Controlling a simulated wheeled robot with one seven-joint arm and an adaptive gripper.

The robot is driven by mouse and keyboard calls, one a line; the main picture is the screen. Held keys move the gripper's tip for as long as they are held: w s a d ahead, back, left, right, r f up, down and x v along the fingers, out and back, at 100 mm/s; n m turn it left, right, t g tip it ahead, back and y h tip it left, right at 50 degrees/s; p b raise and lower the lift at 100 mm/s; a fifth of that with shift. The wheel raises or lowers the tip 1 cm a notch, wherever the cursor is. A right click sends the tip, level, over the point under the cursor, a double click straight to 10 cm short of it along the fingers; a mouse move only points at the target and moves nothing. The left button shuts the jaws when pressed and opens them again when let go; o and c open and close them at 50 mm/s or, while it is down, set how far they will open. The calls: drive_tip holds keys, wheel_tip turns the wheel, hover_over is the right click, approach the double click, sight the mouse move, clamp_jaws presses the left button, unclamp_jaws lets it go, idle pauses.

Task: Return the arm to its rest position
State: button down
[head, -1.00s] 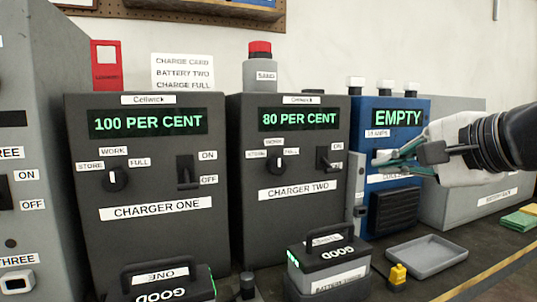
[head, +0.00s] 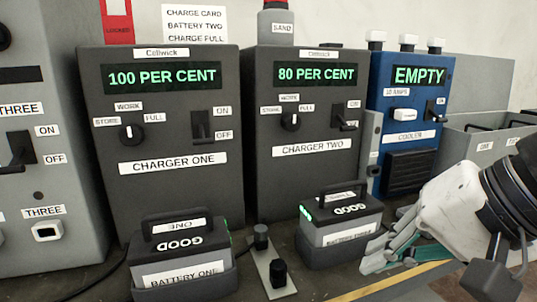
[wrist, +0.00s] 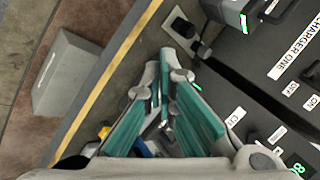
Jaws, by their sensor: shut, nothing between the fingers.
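My gripper (head: 378,262) is at the right in the head view, low over the front edge of the bench and right of the battery at charger two. It is empty and its teal-padded fingers are shut. The fingers also show in the wrist view (wrist: 165,75), pointing up the picture, with the bench edge on their left. The gripper stands apart from the blue cooler (head: 408,155), whose display reads EMPTY. It covers part of the bench, so what lies behind it is hidden in the head view.
Charger one (head: 165,190) reads 100 per cent and charger two (head: 300,185) reads 80 per cent. Battery one (head: 180,262) and another battery (head: 340,225) stand before them. A black connector (head: 278,272) sits between. A grey box (wrist: 75,75) lies on the floor.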

drive_tip(key=s+d+f+n+g+h, duration=0.2)
drive_tip(key=s+f+n+g+h, duration=0.15)
drive_tip(key=s, duration=0.35)
drive_tip(key=s+d+f+n+g+h, duration=0.2)
drive_tip(key=s+d+f, duration=0.1)
drive_tip(key=s+f, duration=0.3)
wheel_tip(320, 180, up, 29)
drive_tip(key=t+p, duration=0.4)
drive_tip(key=p, duration=2.3)
drive_tip(key=shift+s+d+r, duration=0.2)
drive_tip(key=shift+s, duration=0.2)
